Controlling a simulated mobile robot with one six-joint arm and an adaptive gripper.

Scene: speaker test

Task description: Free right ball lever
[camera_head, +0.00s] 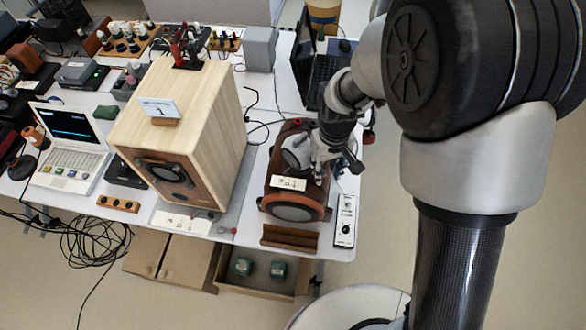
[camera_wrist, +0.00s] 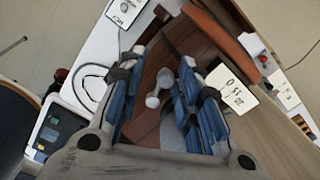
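A brown rounded device (camera_head: 292,205) with a speaker-like round front stands near the table's front edge in the head view. My gripper (camera_head: 326,168) is over its right side, pointing down. In the wrist view, a pale lever with a ball end (camera_wrist: 152,101) shows against the brown surface (camera_wrist: 178,38). My gripper (camera_wrist: 161,62) is open, with its blue-padded fingers on either side of the lever and gaps visible between. I cannot tell how deep the lever sits between the fingers. In the head view the lever is hidden by my gripper.
A large wooden speaker box (camera_head: 180,130) stands left of the device. A small white control box (camera_head: 345,220) and a brown rack (camera_head: 289,238) lie by the front edge. A laptop (camera_head: 308,70) is behind. An open carton (camera_head: 258,280) sits below the table.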

